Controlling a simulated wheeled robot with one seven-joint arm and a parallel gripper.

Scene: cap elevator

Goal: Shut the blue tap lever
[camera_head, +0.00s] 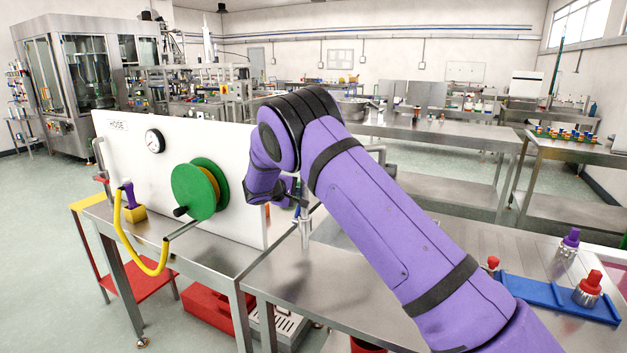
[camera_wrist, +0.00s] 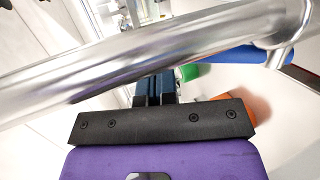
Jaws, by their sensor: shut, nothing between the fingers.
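A blue lever (camera_wrist: 252,55) shows at the upper right of the wrist view, partly behind a shiny metal pipe (camera_wrist: 180,52). My gripper (camera_wrist: 155,88) is shut and empty, its dark fingers pressed together. The pipe crosses the view in front of the fingertips. The lever lies to the right of the fingers, apart from them in the picture. In the head view my gripper (camera_head: 298,201) is beside the right end of the white panel (camera_head: 130,150), close to an upright metal tap post (camera_head: 305,230). My arm hides much of the tap there.
A green reel (camera_head: 195,190) and a yellow hose (camera_head: 142,265) are on the panel's front. A blue rack (camera_head: 545,297) and a red-capped bottle (camera_head: 589,290) stand on the steel bench at right. Green and orange parts (camera_wrist: 235,107) show near the fingers.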

